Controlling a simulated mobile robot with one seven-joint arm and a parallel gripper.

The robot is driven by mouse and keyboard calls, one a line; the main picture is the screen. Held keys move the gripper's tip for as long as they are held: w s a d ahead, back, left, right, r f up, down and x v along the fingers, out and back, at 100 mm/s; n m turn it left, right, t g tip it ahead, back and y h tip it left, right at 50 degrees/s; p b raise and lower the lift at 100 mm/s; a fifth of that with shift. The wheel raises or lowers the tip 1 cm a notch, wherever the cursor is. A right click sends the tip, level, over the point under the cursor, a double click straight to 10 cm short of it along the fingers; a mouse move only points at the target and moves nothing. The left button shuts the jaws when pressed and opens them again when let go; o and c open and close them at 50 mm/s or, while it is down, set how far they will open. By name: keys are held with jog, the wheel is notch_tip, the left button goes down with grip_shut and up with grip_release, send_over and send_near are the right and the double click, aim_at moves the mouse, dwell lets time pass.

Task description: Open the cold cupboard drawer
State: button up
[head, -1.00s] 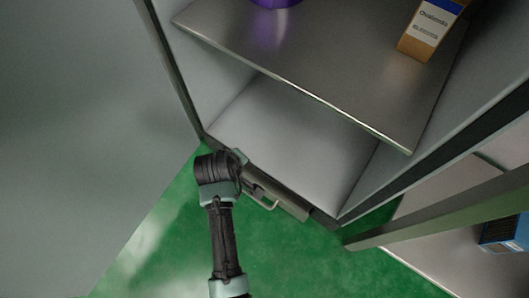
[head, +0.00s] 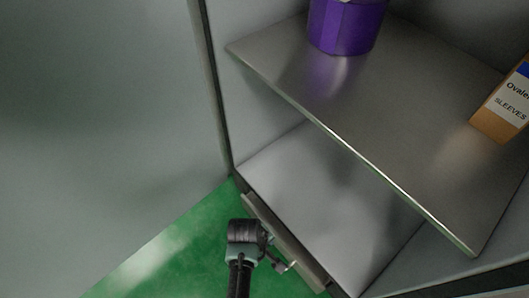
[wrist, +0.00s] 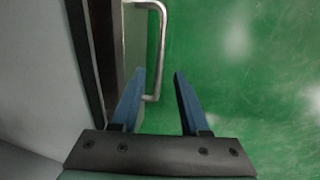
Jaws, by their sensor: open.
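The drawer (head: 290,245) is a narrow grey front low on the cupboard, under its bottom compartment. I cannot tell whether it stands slightly out. Its metal bar handle (head: 291,265) shows partly beside my arm in the head view. In the wrist view the drawer front (wrist: 133,45) is a pale strip, and the curved handle (wrist: 161,45) sticks out from it over the green floor. My gripper (wrist: 159,75) is open, with its blue fingers on either side of the handle's near end. No grip on the handle shows.
The cupboard's metal shelf (head: 350,130) juts out above, holding a purple container (head: 345,27) and an orange and white sleeves box (head: 505,105). A large grey panel (head: 100,120) stands at left. Green floor (head: 175,255) is free in front of the drawer.

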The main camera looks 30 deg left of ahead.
jog(key=shift+w+f+b, duration=0.15)
jog(key=shift+f+b, duration=0.2)
jog(key=shift+f, duration=0.3)
jog(key=shift+w+f+b, duration=0.15)
jog(key=shift+f+b, duration=0.15)
jog(key=shift+f, duration=0.3)
grip_shut()
dwell(0.6)
